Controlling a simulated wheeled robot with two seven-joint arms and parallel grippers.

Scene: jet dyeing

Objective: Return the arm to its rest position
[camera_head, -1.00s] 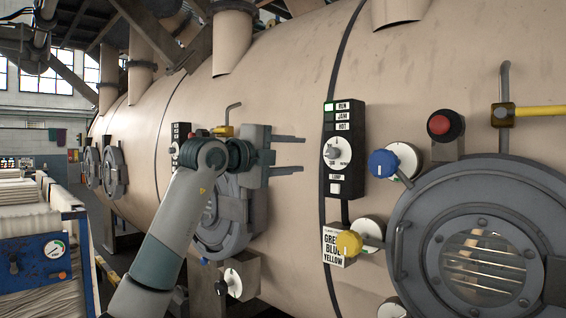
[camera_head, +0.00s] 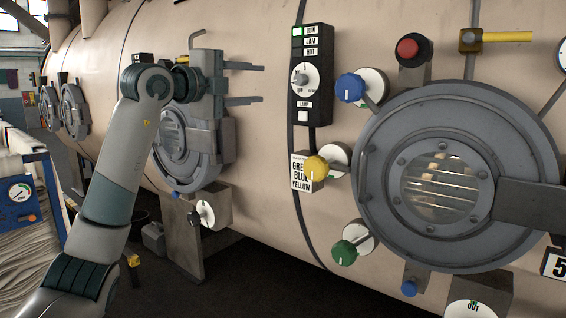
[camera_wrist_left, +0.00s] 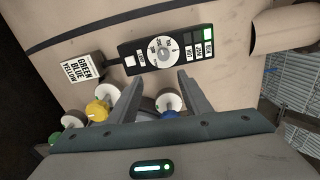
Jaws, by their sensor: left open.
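My left arm comes in from the left in the head view and is raised in front of the dyeing machine. Its gripper (camera_head: 243,83) is open and empty, its two fingers pointing right towards the black control box (camera_head: 311,75). The fingers end short of the box in the picture. In the left wrist view the open fingers (camera_wrist_left: 155,92) reach towards the machine, with the control box (camera_wrist_left: 165,52) beyond them. A yellow knob (camera_wrist_left: 97,110) and a blue knob (camera_wrist_left: 170,114) show near the fingers; the blue one is partly hidden. My right gripper is not in view.
The machine's tan shell (camera_head: 250,150) fills the background. A large round door (camera_head: 380,190) is at right, with a red button (camera_head: 408,48), a blue knob (camera_head: 350,88), a yellow knob (camera_head: 316,168) and a green knob (camera_head: 344,253) around it. A blue-framed cart (camera_head: 42,160) stands at far left.

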